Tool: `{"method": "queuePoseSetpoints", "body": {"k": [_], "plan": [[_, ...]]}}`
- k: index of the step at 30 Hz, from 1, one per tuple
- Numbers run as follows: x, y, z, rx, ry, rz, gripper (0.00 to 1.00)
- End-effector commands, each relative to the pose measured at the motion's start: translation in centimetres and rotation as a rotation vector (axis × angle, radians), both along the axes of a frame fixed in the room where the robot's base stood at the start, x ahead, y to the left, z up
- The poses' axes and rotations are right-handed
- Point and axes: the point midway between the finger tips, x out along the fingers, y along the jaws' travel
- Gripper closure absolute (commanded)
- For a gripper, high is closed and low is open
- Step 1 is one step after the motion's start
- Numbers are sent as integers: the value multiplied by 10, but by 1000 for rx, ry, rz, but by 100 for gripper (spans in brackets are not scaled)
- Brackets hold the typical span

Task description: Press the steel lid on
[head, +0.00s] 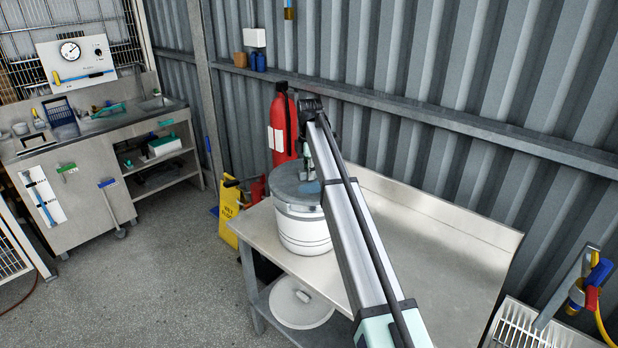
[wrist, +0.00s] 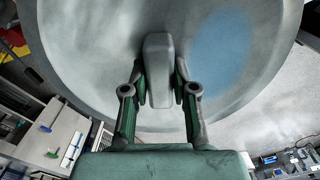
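The steel lid (head: 290,184) is a round grey disc with a blue patch. It lies over the top of a white round pot (head: 303,232) that stands upright on a steel table. In the wrist view the lid (wrist: 90,65) fills most of the picture, with its upright grey handle (wrist: 158,62) in the middle. My gripper (wrist: 159,88) has one finger on each side of the handle, apparently touching it. In the head view my arm partly hides the gripper and the lid's right side. I cannot tell whether the lid is fully seated.
The steel table (head: 440,260) is bare to the right of the pot. A pale round lid (head: 301,304) lies on the shelf below. A red fire extinguisher (head: 283,125) stands behind the pot, near the corrugated wall. A yellow sign (head: 229,212) stands at the left.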

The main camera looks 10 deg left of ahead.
Motion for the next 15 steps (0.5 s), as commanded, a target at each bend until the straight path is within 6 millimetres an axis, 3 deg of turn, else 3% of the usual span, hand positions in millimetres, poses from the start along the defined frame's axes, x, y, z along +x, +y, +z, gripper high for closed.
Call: {"method": "queuePoseSetpoints", "body": {"k": [15], "plan": [[0,0,-1,-1,2,0,100]]}}
